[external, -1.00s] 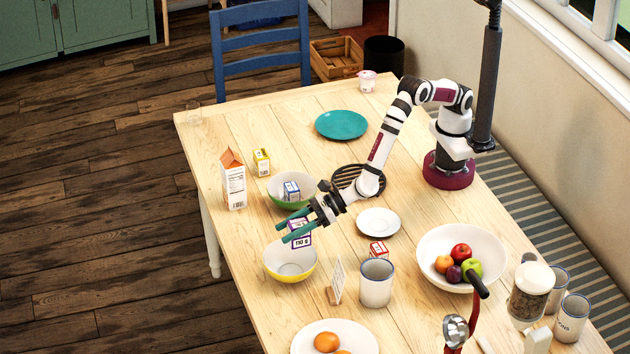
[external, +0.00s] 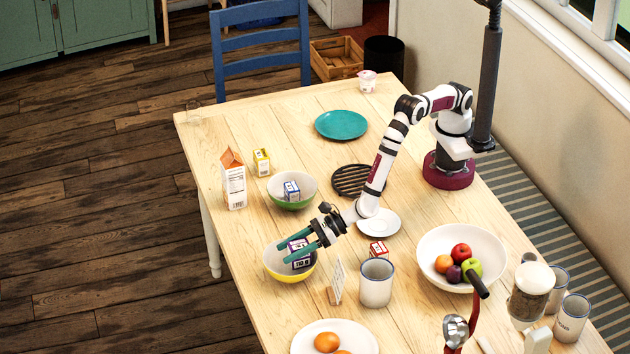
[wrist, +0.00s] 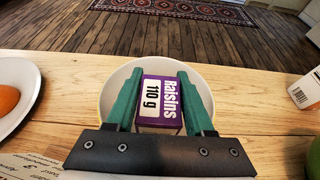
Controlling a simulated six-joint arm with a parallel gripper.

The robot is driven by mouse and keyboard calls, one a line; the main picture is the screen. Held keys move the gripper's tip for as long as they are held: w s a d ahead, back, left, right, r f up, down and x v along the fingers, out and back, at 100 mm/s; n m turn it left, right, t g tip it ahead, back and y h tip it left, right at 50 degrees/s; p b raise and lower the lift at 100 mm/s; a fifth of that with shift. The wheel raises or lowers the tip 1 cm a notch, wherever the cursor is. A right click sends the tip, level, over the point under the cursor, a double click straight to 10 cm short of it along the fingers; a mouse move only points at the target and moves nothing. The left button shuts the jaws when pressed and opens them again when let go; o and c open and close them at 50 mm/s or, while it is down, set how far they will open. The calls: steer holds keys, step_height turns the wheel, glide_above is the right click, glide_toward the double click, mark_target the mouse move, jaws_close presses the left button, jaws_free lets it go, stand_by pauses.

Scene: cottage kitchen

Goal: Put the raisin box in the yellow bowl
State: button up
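The purple and white raisin box (wrist: 158,106) is between the green fingers of my gripper (wrist: 159,98) in the wrist view, with both fingers against its sides. In the external view my gripper (external: 297,247) holds the raisin box (external: 299,261) at the yellow bowl (external: 290,276). The bowl is white inside and yellow outside. The box appears within the bowl's rim; whether it touches the bottom is hidden. The bowl's rim (wrist: 106,88) shows around the box in the wrist view.
A green bowl (external: 308,186) holding a small box stands behind the yellow bowl. A card stand (external: 337,284), a mug (external: 376,284) and a red box (external: 379,249) are to its right.

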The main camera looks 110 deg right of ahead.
steer(key=o, duration=0.3)
steer(key=shift+o, duration=0.2)
steer(key=shift+r, duration=0.1)
